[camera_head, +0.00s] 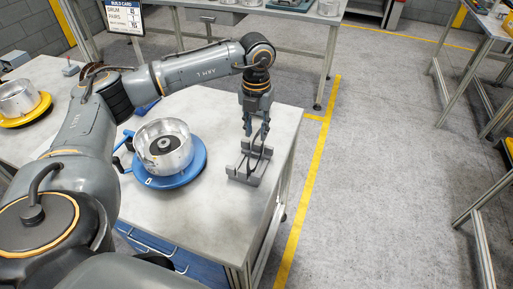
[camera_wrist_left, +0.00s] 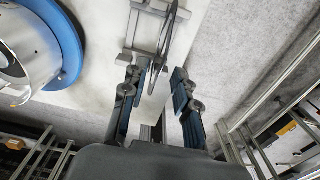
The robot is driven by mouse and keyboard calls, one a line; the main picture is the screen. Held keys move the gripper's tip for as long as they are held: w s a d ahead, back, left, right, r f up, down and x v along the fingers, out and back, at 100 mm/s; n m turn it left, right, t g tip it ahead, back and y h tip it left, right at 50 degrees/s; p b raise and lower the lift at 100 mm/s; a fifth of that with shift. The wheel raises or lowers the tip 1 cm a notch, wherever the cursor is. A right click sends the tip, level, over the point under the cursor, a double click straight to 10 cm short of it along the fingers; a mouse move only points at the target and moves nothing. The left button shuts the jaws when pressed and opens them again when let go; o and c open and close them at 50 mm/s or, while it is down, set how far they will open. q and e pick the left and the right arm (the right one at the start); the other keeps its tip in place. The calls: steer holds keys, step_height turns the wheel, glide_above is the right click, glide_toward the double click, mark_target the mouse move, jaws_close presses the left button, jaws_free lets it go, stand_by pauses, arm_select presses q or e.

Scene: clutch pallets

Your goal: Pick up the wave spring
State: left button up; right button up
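The wave spring (camera_wrist_left: 164,45) is a thin dark metal ring seen nearly edge-on in the left wrist view. It stands upright in a grey slotted rack (camera_head: 241,177) near the right edge of the worktable, and shows only faintly in the head view. My left gripper (camera_head: 256,134) points down just above the rack. In the left wrist view its blue-padded fingers (camera_wrist_left: 157,82) are apart, with the ring's near edge between them. I see a gap on the right side; contact on the left side is unclear. My right gripper is in neither view.
A silver drum (camera_head: 163,148) sits on a blue round base (camera_head: 183,178) left of the rack. Another drum (camera_head: 18,99) on a yellow base stands at the far left. The worktable (camera_head: 215,112) has bare surface behind the rack. A yellow floor line (camera_head: 309,190) runs along its right.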

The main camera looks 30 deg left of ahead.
arm_select(q)
step_height(320, 180, down, 2)
steer(key=shift+f, duration=0.1)
steer(key=shift+w+a+f, duration=0.1)
steer(key=shift+f, duration=0.2)
steer(key=shift+c, duration=0.9)
jaws_close()
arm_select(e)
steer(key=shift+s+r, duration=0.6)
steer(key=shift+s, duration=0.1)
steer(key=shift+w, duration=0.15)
